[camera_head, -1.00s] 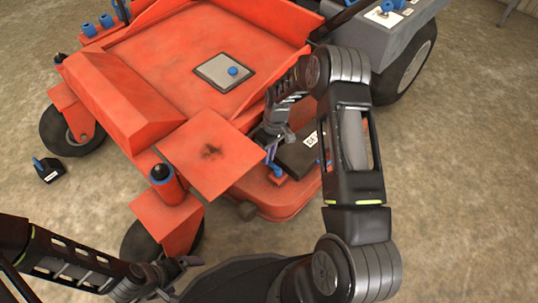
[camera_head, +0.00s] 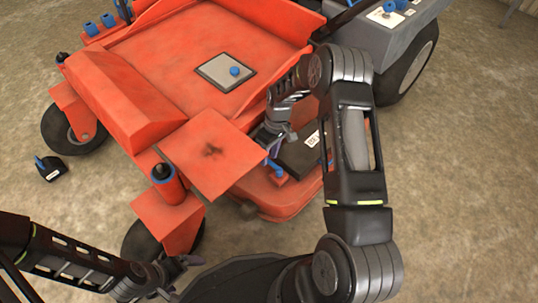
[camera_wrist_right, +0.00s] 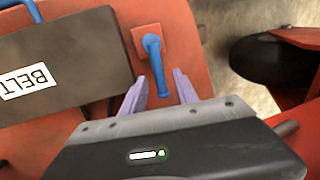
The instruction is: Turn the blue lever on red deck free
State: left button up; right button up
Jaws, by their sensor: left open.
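The blue lever (camera_wrist_right: 154,62) sits on a small red square base on the mower's red deck (camera_wrist_right: 196,50). In the right wrist view its free end points down toward my gripper. In the head view the lever (camera_head: 274,164) shows beside the dark belt cover. My right gripper (camera_wrist_right: 160,78) is open, with a pale purple finger on each side of the lever's free end; I cannot tell whether either touches it. In the head view my right gripper (camera_head: 276,148) is partly hidden by its own wrist. My left gripper (camera_head: 178,276) is open and empty at the lower left, away from the deck.
A dark cover (camera_wrist_right: 75,65) labelled BELT lies left of the lever, with a blue handle above it. A black wheel (camera_wrist_right: 262,62) is to the right. A red flat plate (camera_head: 208,152) juts out beside the lever. A black block with a blue lever (camera_head: 48,168) lies on the floor.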

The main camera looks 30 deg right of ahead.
notch_tip(320, 180, up, 7)
jog(key=d+p, duration=0.1)
jog(key=p, duration=0.1)
jog(key=shift+w+d, duration=0.15)
jog(key=shift+w, duration=0.05)
jog(key=shift+r, duration=0.1)
dwell(0.3)
